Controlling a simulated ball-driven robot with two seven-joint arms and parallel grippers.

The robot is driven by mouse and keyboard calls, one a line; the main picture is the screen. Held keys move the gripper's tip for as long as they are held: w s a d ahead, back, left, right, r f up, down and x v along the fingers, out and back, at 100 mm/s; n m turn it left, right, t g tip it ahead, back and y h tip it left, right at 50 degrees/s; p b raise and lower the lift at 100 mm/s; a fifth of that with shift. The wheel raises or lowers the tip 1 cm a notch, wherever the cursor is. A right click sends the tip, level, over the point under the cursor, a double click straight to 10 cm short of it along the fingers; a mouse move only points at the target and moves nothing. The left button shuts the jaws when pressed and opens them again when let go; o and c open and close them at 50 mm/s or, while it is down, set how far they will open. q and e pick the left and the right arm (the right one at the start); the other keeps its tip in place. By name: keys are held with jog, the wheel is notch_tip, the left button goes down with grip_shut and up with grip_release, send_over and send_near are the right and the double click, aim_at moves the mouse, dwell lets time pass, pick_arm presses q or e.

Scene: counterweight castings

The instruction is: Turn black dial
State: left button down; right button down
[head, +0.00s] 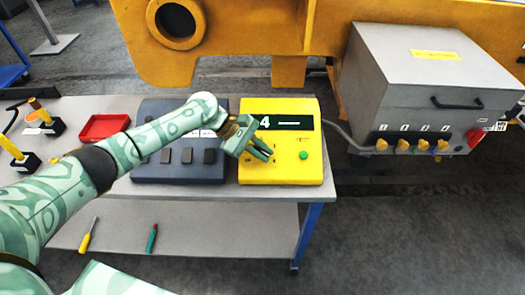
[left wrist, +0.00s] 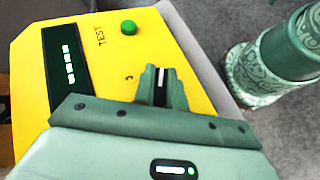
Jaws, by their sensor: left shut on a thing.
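The yellow box (head: 313,170) stands on the grey bench, with a dark display (head: 295,122), a green button (head: 303,155) and the black dial. My left gripper (head: 264,151) reaches over its left front part and hides the dial in the head view. In the left wrist view the fingers of my left gripper (left wrist: 161,87) are shut on the black dial (left wrist: 160,86); only a narrow dark piece with a light line shows between them. There the green button (left wrist: 128,27) and the word TEST show beyond the fingers. My right gripper is not in view.
A dark blue box (head: 180,172) with several black switches stands left of the yellow box. A red tray (head: 104,127) lies farther left. Two screwdrivers lie on the lower shelf (head: 200,225). A grey cabinet (head: 420,80) with several yellow knobs stands at the right.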

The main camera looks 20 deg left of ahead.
pick_arm(q)
jog(key=c, duration=1.4)
grip_release()
jog(key=shift+s+a+f, duration=0.15)
jog(key=shift+a+f, duration=0.05)
jog(key=shift+f, duration=0.15)
jog(key=shift+c, duration=0.2)
jog(key=shift+w+r, duration=0.1)
jog(key=shift+w, duration=0.1)
jog(key=p+v, duration=0.2)
jog(key=v, duration=1.4)
jog(key=shift+s+r, duration=0.1)
